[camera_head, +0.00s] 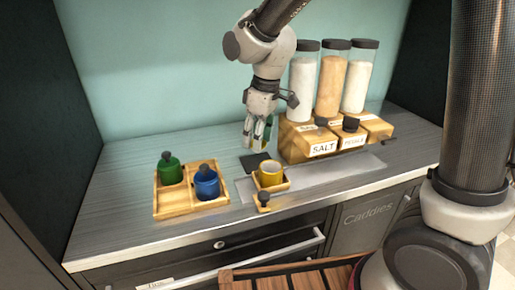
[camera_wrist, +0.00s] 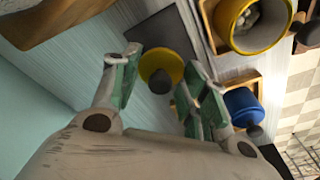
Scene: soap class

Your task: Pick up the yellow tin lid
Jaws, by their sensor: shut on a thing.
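The yellow tin lid (camera_wrist: 152,62) shows in the wrist view as a yellow disc with a dark knob, between my fingertips. My gripper (camera_wrist: 162,66) is shut on it; the fingers stand apart at the lid's width. In the head view my gripper (camera_head: 257,138) points down above the counter, over a dark square pad (camera_head: 255,161); the lid is mostly hidden there by the fingers. The open yellow tin (camera_head: 271,175) stands in a small wooden holder in front of the gripper. In the wrist view the yellow tin (camera_wrist: 236,38) shows pale grey contents.
A wooden tray (camera_head: 160,205) at left holds a green tin (camera_head: 169,168) and a blue tin (camera_head: 206,183), both with dark knobs. Tall jars (camera_head: 331,88) on a wooden rack (camera_head: 296,142) stand at right behind the gripper. The counter's left back part is clear.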

